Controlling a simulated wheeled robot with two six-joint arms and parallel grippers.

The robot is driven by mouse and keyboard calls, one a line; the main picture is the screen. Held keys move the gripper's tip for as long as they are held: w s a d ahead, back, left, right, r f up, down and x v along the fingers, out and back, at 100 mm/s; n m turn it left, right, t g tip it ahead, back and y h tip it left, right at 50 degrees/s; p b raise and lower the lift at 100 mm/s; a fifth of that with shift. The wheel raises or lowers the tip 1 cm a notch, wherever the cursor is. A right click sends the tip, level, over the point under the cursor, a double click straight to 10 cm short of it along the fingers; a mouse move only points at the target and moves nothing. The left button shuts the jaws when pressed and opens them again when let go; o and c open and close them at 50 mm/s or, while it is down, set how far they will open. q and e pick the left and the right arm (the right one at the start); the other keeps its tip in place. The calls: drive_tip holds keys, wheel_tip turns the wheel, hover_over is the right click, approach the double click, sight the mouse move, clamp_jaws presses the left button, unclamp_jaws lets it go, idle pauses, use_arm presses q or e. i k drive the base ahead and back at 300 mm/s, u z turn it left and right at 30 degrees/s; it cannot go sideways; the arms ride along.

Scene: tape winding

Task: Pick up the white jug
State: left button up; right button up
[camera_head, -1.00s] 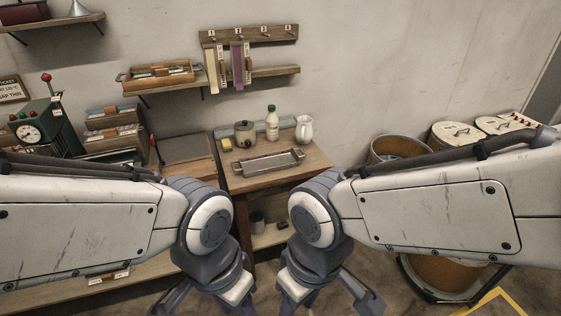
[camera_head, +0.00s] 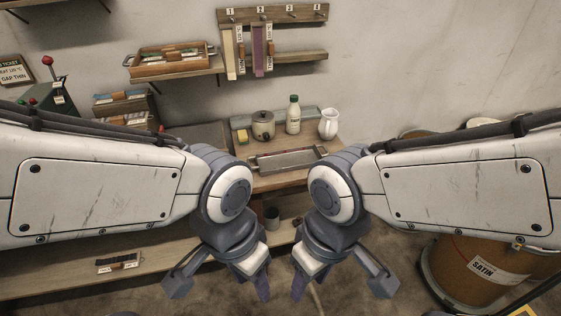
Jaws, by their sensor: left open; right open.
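The white jug (camera_head: 328,125) stands upright at the back right of the small wooden table, with its handle to the right. Both grippers are well in front of it and lower in the head view, apart from it. My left gripper (camera_head: 221,285) is open and empty, with its fingers spread and pointing down. My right gripper (camera_head: 340,285) is open and empty in the same pose. Nothing covers the jug.
A green-capped bottle (camera_head: 293,116) stands left of the jug, and a lidded pot (camera_head: 263,125) stands further left. A metal tray (camera_head: 287,159) lies in front of them. A shelf (camera_head: 290,58) hangs above. A SATIN-type labelled drum (camera_head: 480,268) stands at the lower right.

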sight(328, 126)
drive_tip(key=k, duration=0.4)
drive_tip(key=z, duration=0.95)
drive_tip(key=i, duration=0.8)
drive_tip(key=u, duration=0.65)
drive_tip(key=i, duration=0.65)
drive_tip(key=u, duration=0.75)
